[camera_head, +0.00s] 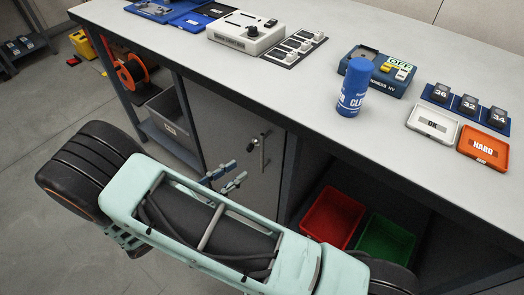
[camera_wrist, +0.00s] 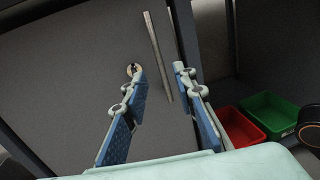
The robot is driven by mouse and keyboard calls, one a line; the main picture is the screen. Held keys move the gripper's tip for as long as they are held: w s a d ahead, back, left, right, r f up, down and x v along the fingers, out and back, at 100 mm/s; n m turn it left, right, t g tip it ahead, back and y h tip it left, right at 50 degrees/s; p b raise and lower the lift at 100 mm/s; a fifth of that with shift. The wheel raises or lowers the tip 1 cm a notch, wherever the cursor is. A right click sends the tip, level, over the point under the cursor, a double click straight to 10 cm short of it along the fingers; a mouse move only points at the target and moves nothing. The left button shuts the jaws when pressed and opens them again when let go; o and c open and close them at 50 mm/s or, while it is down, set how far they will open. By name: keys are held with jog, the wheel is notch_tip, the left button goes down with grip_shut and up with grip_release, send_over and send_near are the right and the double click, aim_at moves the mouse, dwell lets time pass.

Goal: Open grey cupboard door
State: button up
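The grey cupboard door (camera_head: 235,140) is under the workbench and looks shut. It carries a bar handle (camera_head: 264,149) near its right edge and a small round lock (camera_head: 254,142) beside it. In the wrist view the handle (camera_wrist: 158,55) is a pale upright bar near the door's right edge, with the lock (camera_wrist: 132,69) to its left. My gripper (camera_head: 226,177) is open and empty, a little short of the door in the head view. In the wrist view its blue fingers (camera_wrist: 159,72) are spread, with the handle's lower part showing between them. I see no contact.
The workbench top (camera_head: 300,85) overhangs the door and holds a blue can (camera_head: 355,88) and several devices. Right of the door is an open bay with a red bin (camera_head: 332,217) and a green bin (camera_head: 386,242). A grey crate (camera_head: 170,117) is to the left.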

jog(key=b, duration=0.2)
send_over(262, 167)
jog(key=shift+w+d, duration=0.1)
jog(key=shift+w, duration=0.25)
grip_shut()
